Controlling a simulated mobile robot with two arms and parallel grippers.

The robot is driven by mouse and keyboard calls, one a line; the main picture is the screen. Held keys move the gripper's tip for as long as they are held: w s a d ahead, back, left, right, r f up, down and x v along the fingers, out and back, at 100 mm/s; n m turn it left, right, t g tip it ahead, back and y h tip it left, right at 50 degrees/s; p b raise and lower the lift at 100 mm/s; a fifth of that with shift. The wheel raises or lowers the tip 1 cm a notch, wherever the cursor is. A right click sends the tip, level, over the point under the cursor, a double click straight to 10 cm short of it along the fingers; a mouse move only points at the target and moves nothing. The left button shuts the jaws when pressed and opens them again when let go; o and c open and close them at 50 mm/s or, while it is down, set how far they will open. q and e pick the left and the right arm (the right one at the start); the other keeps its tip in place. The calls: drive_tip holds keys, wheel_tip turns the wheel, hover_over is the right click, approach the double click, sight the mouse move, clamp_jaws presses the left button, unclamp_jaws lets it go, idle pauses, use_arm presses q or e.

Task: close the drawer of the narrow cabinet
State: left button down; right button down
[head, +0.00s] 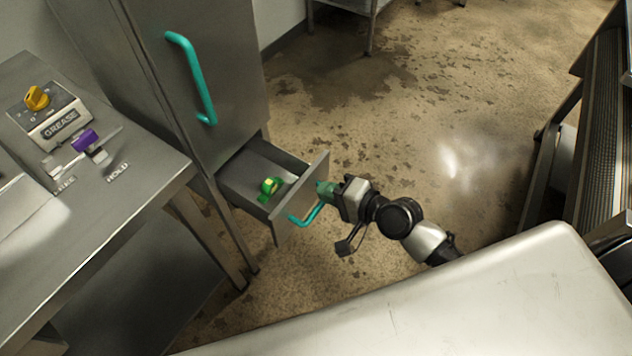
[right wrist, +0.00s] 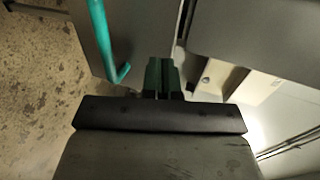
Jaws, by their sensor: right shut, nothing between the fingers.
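The narrow cabinet (head: 205,85) is grey metal with a teal door handle (head: 193,75). Its drawer (head: 303,200) is pulled out below the door, with a teal handle (head: 306,215) on its front. A green and yellow object (head: 269,188) lies inside the drawer. My right gripper (head: 322,189) is shut and empty at the drawer front, near the upper end of the handle; I cannot tell whether it touches. In the right wrist view its green fingers (right wrist: 163,76) are together beside the drawer front (right wrist: 130,35) and teal handle (right wrist: 100,40). My left gripper is not in view.
A metal counter (head: 130,205) with a yellow knob (head: 36,97), a purple-tipped lever (head: 84,140) and labels stands left of the cabinet. A pale metal surface (head: 430,305) fills the bottom. The stained floor (head: 440,110) beyond my right arm is open. A dark rack stands at right.

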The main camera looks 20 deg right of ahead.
sight(306, 180)
drive_tip(key=shift+w+a, duration=0.95)
drive_tip(key=shift+w, duration=0.25)
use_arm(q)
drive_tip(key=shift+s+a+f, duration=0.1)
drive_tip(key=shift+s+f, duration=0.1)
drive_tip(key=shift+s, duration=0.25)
